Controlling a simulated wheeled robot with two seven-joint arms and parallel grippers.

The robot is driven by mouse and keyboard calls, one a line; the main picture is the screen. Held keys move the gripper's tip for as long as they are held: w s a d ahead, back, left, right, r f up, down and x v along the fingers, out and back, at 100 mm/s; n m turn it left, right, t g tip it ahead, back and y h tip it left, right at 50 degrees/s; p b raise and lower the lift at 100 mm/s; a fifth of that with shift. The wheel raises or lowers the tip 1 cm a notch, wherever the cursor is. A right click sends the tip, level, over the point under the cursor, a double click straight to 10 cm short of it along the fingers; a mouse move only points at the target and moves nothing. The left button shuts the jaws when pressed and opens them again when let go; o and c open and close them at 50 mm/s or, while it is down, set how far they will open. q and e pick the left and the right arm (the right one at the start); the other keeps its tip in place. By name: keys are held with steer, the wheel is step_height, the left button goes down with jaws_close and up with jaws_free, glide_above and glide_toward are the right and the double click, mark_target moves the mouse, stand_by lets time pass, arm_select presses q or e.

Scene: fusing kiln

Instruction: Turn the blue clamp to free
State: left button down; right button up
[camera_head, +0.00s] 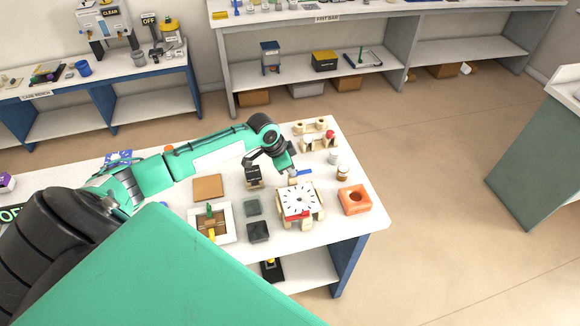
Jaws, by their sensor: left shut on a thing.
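A white plate with dark marks (299,199) sits on a wooden frame on the white table. The blue clamp (304,173) shows as a small blue bar at the frame's far edge. A red piece (297,215) lies at the plate's near edge. My left gripper (293,175) reaches down from the far left side to the blue clamp's left end and is shut on it. The fingertips are small and partly hide that end, so the exact grip is hard to see. My right gripper is not in view.
An orange block with a round hole (354,199) stands right of the frame. A small jar (343,173) and a wooden rack (316,141) stand behind it. Dark tiles (258,231) and a white tray (229,222) lie to the left.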

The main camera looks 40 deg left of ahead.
arm_select(q)
steer(key=shift+w+r, duration=0.1)
steer(key=c, duration=1.6)
jaws_free()
steer(key=shift+b+v, duration=2.3)
steer(key=shift+v, duration=4.6)
